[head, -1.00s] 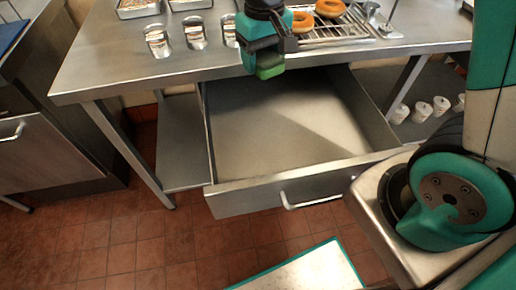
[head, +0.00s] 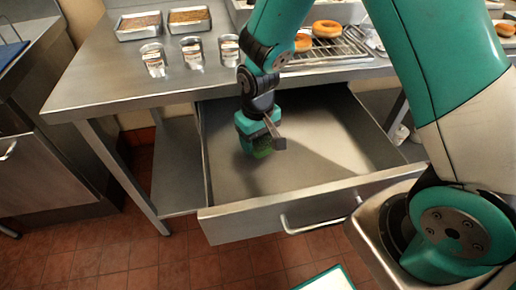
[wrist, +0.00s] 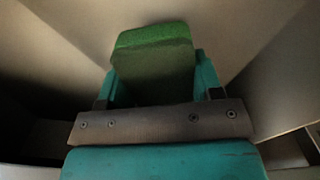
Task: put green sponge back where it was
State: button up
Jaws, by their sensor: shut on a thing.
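The green sponge (head: 262,153) is held at the end of my gripper (head: 258,140), inside the open drawer (head: 310,130). In the wrist view the sponge (wrist: 153,62) sits between the two teal fingers of my gripper (wrist: 158,80), which is shut on it. The drawer's grey floor and walls surround it in the wrist view. The sponge is low in the left part of the drawer. I cannot tell whether it touches the drawer floor.
The steel table (head: 110,88) stands above the drawer, with several metal cups (head: 192,54), two trays (head: 189,20) and a rack of donuts (head: 326,29). The drawer's front panel (head: 250,216) with its handle stands nearest me. The drawer's right part is empty.

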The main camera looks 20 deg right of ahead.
aim_at(257, 141)
jog(key=shift+f, duration=1.85)
jog(key=shift+f, duration=0.1)
jog(key=o, duration=1.1)
notch_tip(257, 141, up, 12)
jog(key=shift+f+p, duration=0.1)
jog(key=shift+p, duration=0.2)
jog(key=r, duration=0.1)
jog(key=s, duration=0.1)
jog(key=r, duration=0.1)
jog(key=shift+s+a+r, duration=0.15)
jog(key=shift+a+r, duration=0.2)
jog(key=s+a+r+n+y, duration=0.2)
jog(key=s+r, duration=0.4)
jog(key=s, duration=0.3)
jog(key=s+a+r+n+y, duration=0.2)
jog(key=s+r+n, duration=0.1)
jog(key=s+r, duration=0.3)
jog(key=s, duration=0.2)
jog(key=shift+s+r, duration=0.35)
